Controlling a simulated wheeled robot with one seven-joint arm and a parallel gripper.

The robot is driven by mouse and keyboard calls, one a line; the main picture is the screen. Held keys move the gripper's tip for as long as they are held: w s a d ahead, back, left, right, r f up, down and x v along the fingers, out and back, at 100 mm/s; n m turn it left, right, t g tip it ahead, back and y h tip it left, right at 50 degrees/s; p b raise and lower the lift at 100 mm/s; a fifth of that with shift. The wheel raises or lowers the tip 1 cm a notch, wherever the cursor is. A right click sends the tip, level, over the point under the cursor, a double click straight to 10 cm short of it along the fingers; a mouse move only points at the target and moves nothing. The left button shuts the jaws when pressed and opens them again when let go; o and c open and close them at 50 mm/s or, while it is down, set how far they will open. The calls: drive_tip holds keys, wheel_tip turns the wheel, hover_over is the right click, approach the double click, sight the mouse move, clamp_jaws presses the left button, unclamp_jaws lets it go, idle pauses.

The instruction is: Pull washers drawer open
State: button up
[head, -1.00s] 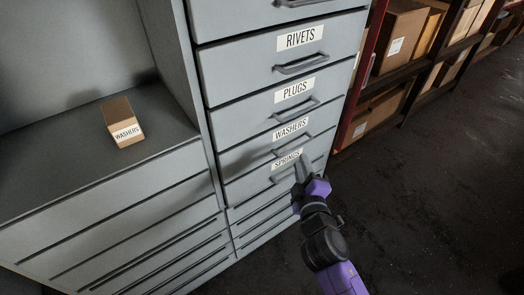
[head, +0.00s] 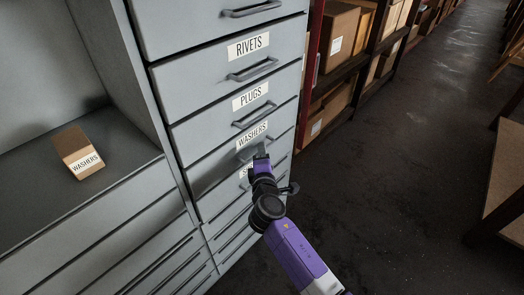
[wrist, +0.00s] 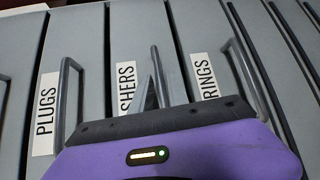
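The washers drawer (head: 214,171) is in the grey cabinet, below the plugs drawer, and looks flush with its neighbours. Its label (head: 252,135) reads WASHERS; in the wrist view the label (wrist: 127,85) is partly covered. My gripper (head: 260,153) is at the washers drawer's handle (head: 246,152), covering part of it. In the wrist view the handle (wrist: 156,65) rises just beyond the gripper fingers (wrist: 150,95), between the plugs and springs handles. The fingers overlap the handle there, and I cannot tell whether they are closed on it.
The plugs handle (wrist: 68,95) and springs handle (wrist: 243,75) flank the gripper closely. A brown box (head: 78,152) labelled WASHERS sits on the ledge at left. Shelves with cartons (head: 338,35) stand at right. The dark floor (head: 400,190) right of the cabinet is clear.

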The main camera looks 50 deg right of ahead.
drive_tip(key=shift+w+d+f, duration=0.1)
drive_tip(key=shift+w+d, duration=0.35)
clamp_jaws()
idle(1.2)
